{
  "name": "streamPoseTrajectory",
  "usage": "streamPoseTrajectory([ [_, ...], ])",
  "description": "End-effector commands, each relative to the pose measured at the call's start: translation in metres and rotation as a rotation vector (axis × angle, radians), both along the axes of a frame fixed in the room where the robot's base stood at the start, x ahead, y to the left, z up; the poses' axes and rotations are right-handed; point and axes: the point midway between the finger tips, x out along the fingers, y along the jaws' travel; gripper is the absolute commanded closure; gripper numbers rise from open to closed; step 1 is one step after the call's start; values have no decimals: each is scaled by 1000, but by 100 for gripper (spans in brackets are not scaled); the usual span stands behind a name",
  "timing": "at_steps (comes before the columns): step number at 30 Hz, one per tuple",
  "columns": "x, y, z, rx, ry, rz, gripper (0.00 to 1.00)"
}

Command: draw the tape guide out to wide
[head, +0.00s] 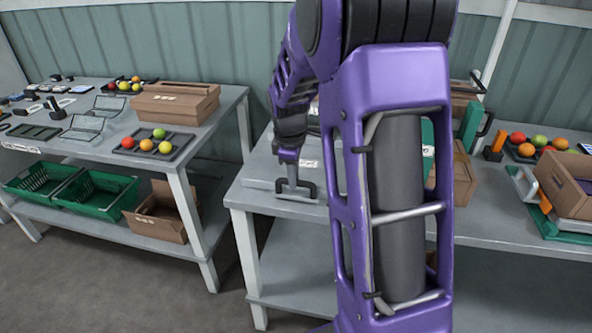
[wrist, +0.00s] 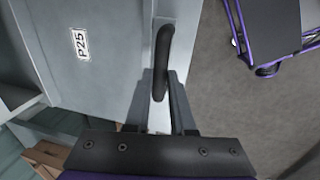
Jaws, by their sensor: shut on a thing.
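A low grey unit (head: 262,172) sits on the right-hand table. In the wrist view its pale top (wrist: 105,75) carries a white label reading P25 (wrist: 82,44). A dark bar handle (wrist: 163,58) stands along the edge of the unit, and I take it to be the tape guide's handle. It also shows in the head view (head: 309,190). My gripper (wrist: 161,104) is shut on the near end of this handle. In the head view my gripper (head: 292,180) points down at the table's front left corner. The fingertips' contact is partly hidden.
My arm hides much of the right table. The left table (head: 215,112) holds trays and boxes, with green crates (head: 95,200) below. A floor gap separates the tables.

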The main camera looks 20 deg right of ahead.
Motion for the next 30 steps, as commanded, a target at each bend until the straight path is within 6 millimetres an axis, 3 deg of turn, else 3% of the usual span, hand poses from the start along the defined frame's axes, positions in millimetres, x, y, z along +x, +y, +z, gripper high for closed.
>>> streamPoseTrajectory([
  [10,-8,6,-1,2,5,3,100],
  [11,-8,6,-1,1,6,3,76],
  [16,-8,6,-1,1,4,3,48],
  [25,-7,5,1,0,0,1,48],
  [30,-9,6,20,-1,-3,1,48],
])
